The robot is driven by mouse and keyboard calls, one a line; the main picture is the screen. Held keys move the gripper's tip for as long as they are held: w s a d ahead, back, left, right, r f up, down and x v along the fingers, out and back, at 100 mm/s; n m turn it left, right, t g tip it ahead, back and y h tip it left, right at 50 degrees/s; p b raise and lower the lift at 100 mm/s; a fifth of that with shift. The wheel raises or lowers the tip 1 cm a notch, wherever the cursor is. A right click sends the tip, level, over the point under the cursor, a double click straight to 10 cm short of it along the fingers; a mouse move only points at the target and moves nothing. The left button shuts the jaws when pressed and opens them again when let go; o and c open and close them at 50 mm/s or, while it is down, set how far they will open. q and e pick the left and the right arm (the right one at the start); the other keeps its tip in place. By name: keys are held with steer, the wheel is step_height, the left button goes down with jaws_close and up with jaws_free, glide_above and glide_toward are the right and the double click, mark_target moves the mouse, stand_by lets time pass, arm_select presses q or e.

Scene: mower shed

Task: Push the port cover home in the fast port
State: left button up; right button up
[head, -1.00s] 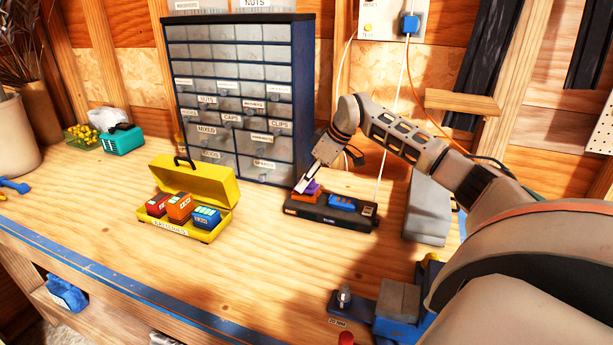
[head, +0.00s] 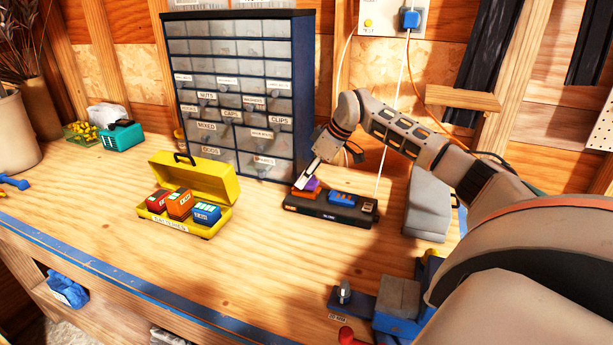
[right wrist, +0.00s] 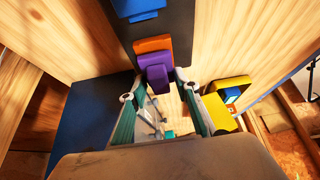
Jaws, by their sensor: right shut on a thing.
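A long dark charger block (head: 325,209) lies on the bench in front of the drawer cabinet, with an orange port piece (head: 304,194) at its left and a blue one (head: 343,198) at its right. A small purple block (head: 311,184), likely the port cover, sits at the orange piece. The purple block also shows in the right wrist view (right wrist: 156,72), against the orange piece (right wrist: 153,45). My right gripper (head: 316,175) is shut on the purple block. How deep it sits is hidden. My left gripper is not in view.
A yellow open case (head: 205,180) labelled for batteries, holding several small packs, stands to the left. The blue drawer cabinet (head: 245,90) stands close behind the charger. A grey box (head: 428,210) is close on the right. The bench front (head: 230,270) is clear.

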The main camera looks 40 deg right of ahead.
steer(key=shift+f+b, duration=0.35)
steer(key=shift+f, duration=0.3)
steer(key=o, duration=1.2)
steer(key=v, duration=1.2)
